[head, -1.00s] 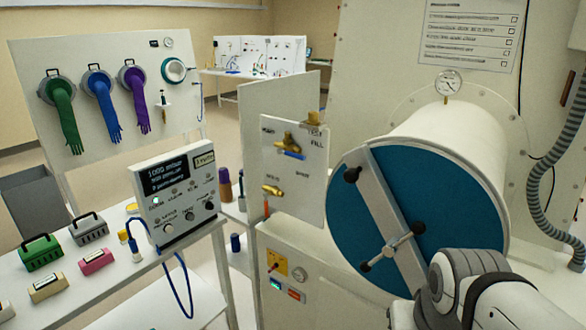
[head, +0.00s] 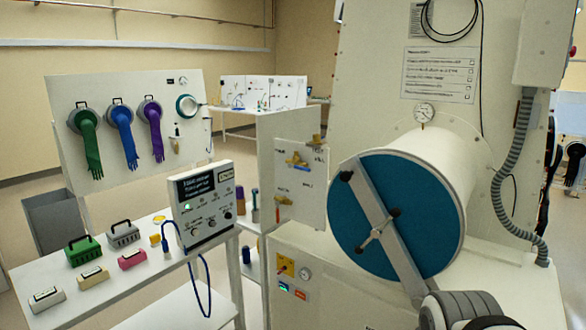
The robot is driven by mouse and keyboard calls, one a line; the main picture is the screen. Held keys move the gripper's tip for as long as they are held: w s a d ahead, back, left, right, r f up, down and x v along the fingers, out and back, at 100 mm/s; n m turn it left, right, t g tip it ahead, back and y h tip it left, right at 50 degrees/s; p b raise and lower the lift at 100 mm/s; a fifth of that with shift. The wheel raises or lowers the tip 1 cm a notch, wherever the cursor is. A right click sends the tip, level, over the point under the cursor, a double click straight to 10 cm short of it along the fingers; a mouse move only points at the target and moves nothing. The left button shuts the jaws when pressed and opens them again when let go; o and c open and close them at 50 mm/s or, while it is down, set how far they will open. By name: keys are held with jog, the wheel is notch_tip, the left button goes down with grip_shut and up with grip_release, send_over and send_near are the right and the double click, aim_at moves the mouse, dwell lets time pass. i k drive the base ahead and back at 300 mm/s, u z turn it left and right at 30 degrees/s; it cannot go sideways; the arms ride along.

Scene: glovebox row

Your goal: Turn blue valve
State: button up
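The blue valve (head: 296,163) is a small handle with a blue lever on a brass body, mounted on a white panel (head: 312,185) left of the big drum. Its lever looks close to level, with a slight tilt. A second brass valve (head: 283,199) sits lower on the same panel. My arm shows only as grey and white links at the bottom right. My gripper is not in view, so its opening and anything in it are hidden.
A drum with a blue round door (head: 405,190) and crossbar juts out right of the valve panel. A white table (head: 150,285) at the left holds a control box (head: 205,204) and several small cases. Hanging gloves (head: 121,130) are farther back.

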aim_at(299, 168)
jog(key=u, duration=0.35)
jog(key=i, duration=1.55)
jog(key=z, duration=0.2)
jog(key=k, duration=0.9)
jog(key=u, duration=0.45)
jog(key=i, duration=1)
